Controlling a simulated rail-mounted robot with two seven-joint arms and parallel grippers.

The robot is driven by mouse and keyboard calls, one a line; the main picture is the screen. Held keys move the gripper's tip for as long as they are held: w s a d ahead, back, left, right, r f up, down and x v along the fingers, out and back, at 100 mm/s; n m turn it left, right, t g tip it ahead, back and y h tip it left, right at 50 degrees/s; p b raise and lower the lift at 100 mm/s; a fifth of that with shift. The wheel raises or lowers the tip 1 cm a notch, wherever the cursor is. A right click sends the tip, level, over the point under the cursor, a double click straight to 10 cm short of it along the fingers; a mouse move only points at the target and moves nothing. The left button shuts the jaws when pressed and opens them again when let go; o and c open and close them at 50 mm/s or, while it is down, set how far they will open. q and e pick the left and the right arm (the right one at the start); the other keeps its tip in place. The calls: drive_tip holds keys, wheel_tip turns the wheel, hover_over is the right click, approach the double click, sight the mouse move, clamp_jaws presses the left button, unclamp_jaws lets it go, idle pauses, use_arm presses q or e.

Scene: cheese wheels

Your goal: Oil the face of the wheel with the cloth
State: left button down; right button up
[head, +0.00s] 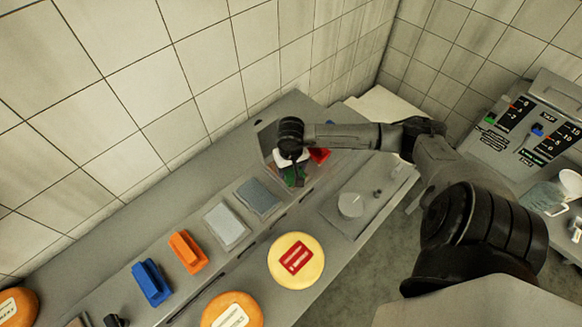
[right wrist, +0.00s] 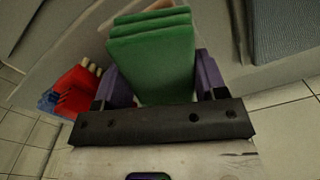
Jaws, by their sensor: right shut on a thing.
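A yellow cheese wheel (head: 315,270) with a red label lies flat on the counter in the head view. An orange wheel (head: 211,316) with a pale label is partly cut off at the bottom edge, and another orange wheel (head: 31,309) at the far left. My right gripper (head: 290,172) is up by the back right of the counter, away from the wheels. It is shut on a green ribbed block (right wrist: 150,65), between purple fingers in the right wrist view. I cannot tell whether this is a folded cloth. My left gripper is not in view.
Two grey pads (head: 227,226) (head: 259,197), an orange block (head: 187,251) and a blue block (head: 151,283) line the counter. Red items (head: 319,155) lie beside the gripper, also in the wrist view (right wrist: 76,92). A white disc (head: 351,204) sits on a grey plate. Tiled wall (head: 120,100) behind.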

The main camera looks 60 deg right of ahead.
drive_tip(key=shift+f, duration=0.25)
drive_tip(key=shift+f+b, duration=0.1)
drive_tip(key=shift+b, duration=0.25)
idle(0.4)
idle(0.7)
drive_tip(key=shift+f+b, duration=0.15)
drive_tip(key=shift+b, duration=0.25)
idle(0.7)
